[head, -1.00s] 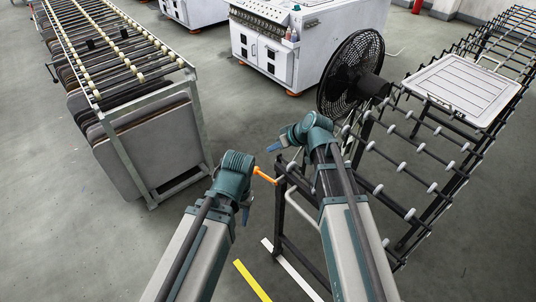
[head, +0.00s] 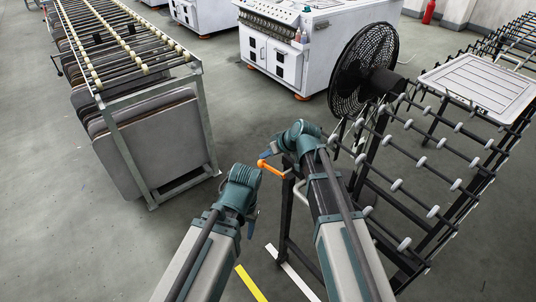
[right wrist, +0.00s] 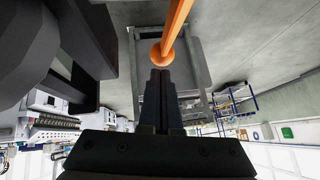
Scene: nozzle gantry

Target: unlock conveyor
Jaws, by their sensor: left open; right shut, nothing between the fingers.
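The roller conveyor (head: 410,185) stands at the right, a dark frame with pale rollers. An orange lever (head: 273,168) sticks out to the left from its near end. In the right wrist view, the orange lever (right wrist: 174,28) comes in from the top, its round end just beyond the fingertips. My right gripper (head: 267,153) is shut and empty, just above the lever's free end in the head view; its fingers also show in the right wrist view (right wrist: 160,80). I cannot tell whether they touch the lever. My left gripper (head: 251,222) is open, below and left of the lever; its fingers are partly hidden.
A pale panel (head: 478,85) lies on the conveyor. A black fan (head: 362,70) stands beside it. A rack with grey boards (head: 150,140) is at the left, a white machine (head: 285,50) behind. Open floor lies between rack and conveyor. Yellow and white stripes mark the floor.

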